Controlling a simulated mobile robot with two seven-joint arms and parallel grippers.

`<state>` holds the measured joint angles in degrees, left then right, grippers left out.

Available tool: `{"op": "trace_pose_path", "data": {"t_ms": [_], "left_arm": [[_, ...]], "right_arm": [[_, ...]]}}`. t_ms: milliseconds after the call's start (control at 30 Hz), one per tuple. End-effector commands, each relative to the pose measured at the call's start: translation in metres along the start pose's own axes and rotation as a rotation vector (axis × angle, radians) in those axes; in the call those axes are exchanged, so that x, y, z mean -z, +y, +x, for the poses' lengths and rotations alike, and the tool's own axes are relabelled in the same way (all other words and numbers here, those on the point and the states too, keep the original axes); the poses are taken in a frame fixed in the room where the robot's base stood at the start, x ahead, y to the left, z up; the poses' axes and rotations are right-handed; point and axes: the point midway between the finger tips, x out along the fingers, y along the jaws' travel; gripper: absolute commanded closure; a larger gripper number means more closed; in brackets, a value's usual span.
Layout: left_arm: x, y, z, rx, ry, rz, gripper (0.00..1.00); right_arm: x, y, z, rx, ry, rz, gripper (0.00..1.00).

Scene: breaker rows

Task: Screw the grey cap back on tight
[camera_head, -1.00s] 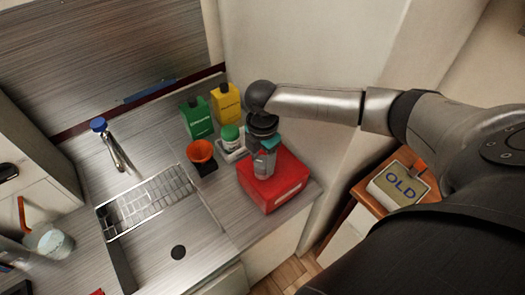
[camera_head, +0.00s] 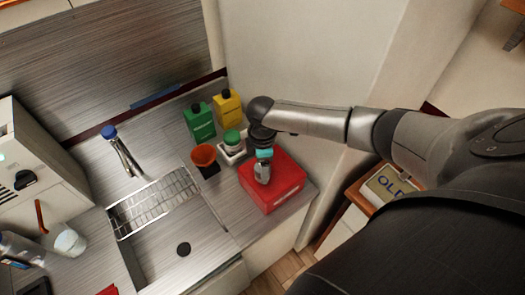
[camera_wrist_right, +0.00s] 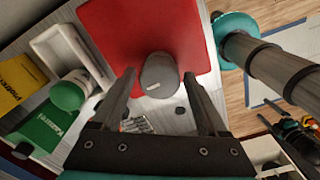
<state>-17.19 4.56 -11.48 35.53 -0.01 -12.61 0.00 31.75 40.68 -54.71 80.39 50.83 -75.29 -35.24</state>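The grey cap (camera_wrist_right: 159,73), round with a pale mark on its top, shows in the right wrist view against the red block (camera_wrist_right: 115,28). What it sits on is hidden below it, so I cannot tell how it is seated. My right gripper (camera_wrist_right: 161,82) is open, its two fingers on either side of the cap with a gap at each side. In the head view my right gripper (camera_head: 262,176) points down over the red block (camera_head: 285,192), and I cannot tell the cap from the fingers there. My left gripper is not in view.
A green bottle (camera_head: 199,123), a yellow bottle (camera_head: 227,105), a green-lidded jar (camera_head: 232,140) in a white tray and an orange funnel (camera_head: 204,156) stand left of the block. Further left are the sink with a rack (camera_head: 150,205) and a blue-topped tap (camera_head: 109,132).

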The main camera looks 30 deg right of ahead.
Motion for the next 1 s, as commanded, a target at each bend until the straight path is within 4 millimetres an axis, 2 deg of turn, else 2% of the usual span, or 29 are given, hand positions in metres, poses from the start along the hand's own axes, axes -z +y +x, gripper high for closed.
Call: {"op": "trace_pose_path", "data": {"t_ms": [267, 367, 1000], "left_arm": [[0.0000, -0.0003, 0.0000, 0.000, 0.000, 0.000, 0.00], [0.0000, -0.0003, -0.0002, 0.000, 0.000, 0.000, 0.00], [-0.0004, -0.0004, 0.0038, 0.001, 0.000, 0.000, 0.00]], "right_arm": [[-0.0001, 0.0002, -0.0003, 0.000, 0.000, -0.005, 0.17], [-0.0001, 0.0002, -0.0004, -0.001, 0.000, -0.056, 0.17], [0.0000, 0.0006, -0.0001, -0.002, 0.000, -0.805, 0.17]]}}
